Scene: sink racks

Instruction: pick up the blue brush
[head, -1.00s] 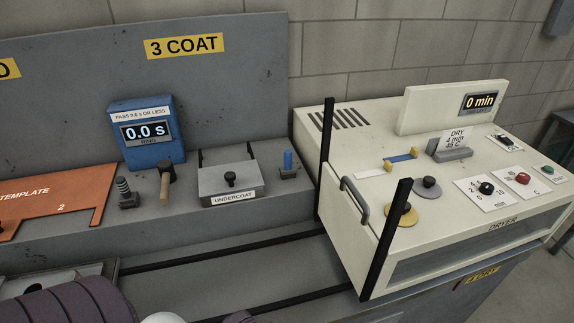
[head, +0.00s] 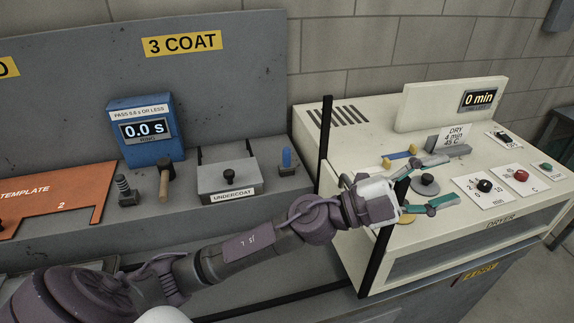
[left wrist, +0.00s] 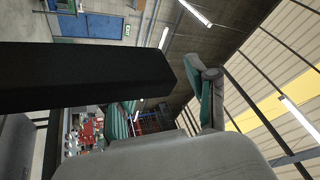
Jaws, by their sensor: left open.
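A small upright blue piece (head: 287,157) stands in a dark holder on the grey ledge, right of the undercoat box; it looks like the blue brush, though its bristles cannot be made out. My left gripper (head: 448,180) is open and empty, with teal finger pads, over the dryer's front top. It is well to the right of the blue piece. The left wrist view shows its teal fingers (left wrist: 165,105) apart, with a thick black bar across the picture and no brush. My right gripper is not in view.
The cream dryer (head: 350,165) has knobs and thin black posts (head: 325,145). The ledge also holds a blue timer (head: 147,150), a wooden-handled tool (head: 164,185) and the undercoat box (head: 229,185).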

